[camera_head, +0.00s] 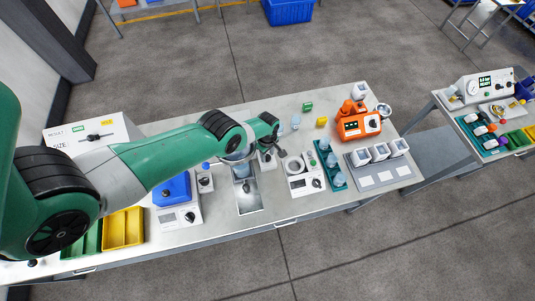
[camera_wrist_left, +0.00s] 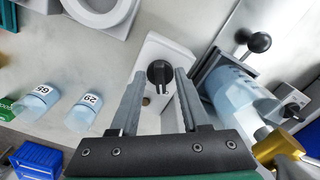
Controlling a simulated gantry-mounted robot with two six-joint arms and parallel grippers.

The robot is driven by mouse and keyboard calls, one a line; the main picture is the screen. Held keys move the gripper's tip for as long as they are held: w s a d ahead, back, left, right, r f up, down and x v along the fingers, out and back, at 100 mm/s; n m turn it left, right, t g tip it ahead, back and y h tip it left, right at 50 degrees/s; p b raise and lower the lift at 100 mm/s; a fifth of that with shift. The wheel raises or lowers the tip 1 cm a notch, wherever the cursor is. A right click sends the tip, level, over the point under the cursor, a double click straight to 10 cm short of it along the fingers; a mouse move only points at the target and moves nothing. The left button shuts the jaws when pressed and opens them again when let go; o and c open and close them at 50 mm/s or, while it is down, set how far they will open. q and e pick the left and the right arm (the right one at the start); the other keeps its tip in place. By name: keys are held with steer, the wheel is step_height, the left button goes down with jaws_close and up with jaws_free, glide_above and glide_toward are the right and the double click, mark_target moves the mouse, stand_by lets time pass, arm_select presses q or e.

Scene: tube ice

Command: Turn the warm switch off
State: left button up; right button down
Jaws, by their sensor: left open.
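A white switch box (camera_wrist_left: 168,48) with a black rotary knob (camera_wrist_left: 159,72) sits on the bench in the left wrist view. The knob lies between the fingertips of my open left gripper (camera_wrist_left: 160,82); I cannot tell whether they touch it. No label on the box is readable, so I cannot tell whether it is the warm switch. In the head view my left gripper (camera_head: 268,147) is over the middle of the bench, with the white box partly hidden beneath it. My right gripper is not in view.
A clear vessel with a black ball-ended lever (camera_wrist_left: 257,42) stands close right of the box. Two numbered tubes (camera_wrist_left: 83,112) lie at left. On the bench (camera_head: 240,234) are a blue-topped device (camera_head: 173,188), an orange device (camera_head: 358,122) and a teal rack (camera_head: 323,150).

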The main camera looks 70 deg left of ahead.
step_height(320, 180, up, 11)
steer(key=p, duration=1.1)
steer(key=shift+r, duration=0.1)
